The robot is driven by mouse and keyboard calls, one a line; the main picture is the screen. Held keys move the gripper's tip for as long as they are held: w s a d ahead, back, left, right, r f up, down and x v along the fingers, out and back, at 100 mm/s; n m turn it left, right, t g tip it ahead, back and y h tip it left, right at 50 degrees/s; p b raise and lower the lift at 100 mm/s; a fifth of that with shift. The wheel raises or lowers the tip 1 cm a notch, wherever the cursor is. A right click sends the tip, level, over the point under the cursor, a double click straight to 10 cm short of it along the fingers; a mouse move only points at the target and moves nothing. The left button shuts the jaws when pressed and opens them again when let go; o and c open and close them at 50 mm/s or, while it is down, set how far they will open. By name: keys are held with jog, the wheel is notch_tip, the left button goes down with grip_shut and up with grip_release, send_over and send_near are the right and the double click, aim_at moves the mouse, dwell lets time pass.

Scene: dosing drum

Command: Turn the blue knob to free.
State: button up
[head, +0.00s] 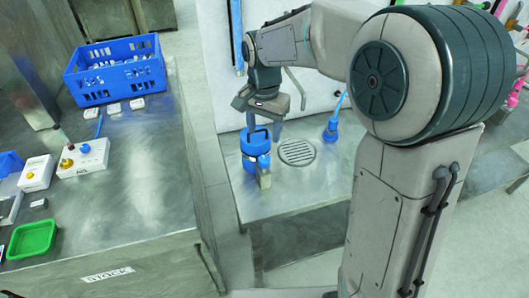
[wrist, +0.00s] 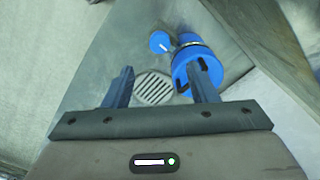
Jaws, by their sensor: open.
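A blue drum (head: 255,146) with a black band and a handle on top stands on the steel bench. It also shows in the wrist view (wrist: 183,72), partly behind one finger. A round blue disc (wrist: 160,42) sits close beside the drum in the wrist view. It looks like a knob, but I cannot make out marks or its setting. My gripper (head: 264,124) is over the drum in the head view. In the wrist view its fingers (wrist: 160,70) are spread, with nothing held between them.
A round drain grate (head: 297,152) lies beside the drum. A blue fitting (head: 331,130) stands right of it. On the left bench are a blue crate (head: 116,70), a green tray (head: 32,238) and white boxes with yellow knobs (head: 83,158). A gap separates the benches.

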aim_at(264, 158)
notch_tip(264, 158, down, 10)
jog(key=shift+r+p, duration=0.1)
jog(key=shift+p, duration=0.4)
jog(key=shift+c, duration=0.2)
jog(key=c, duration=0.9)
